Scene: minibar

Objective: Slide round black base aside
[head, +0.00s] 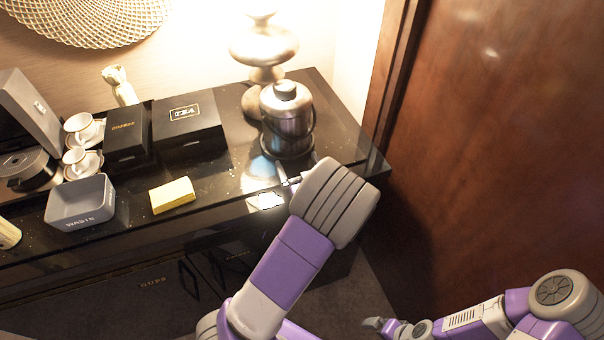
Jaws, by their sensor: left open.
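A silver metal pot with a black lid (287,118) stands upright near the right end of the glossy black counter. A dark round rim (289,154) shows at its foot; I cannot tell whether this is a separate base. My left gripper (284,177) is open at the counter's front edge, just in front of the pot's foot. The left wrist hides part of it, and contact is unclear. A round, black-topped piece (27,163) also lies at the far left by a grey box. My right gripper (376,324) is low at the right, away from the counter, small and partly hidden.
A black TEA box (187,119), a smaller black box (127,136), white cups (82,126), a grey WASTE bin (80,204) and a yellow block (172,195) stand to the left. A lamp (264,45) stands behind the pot. Bare counter (226,180) lies left of my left gripper.

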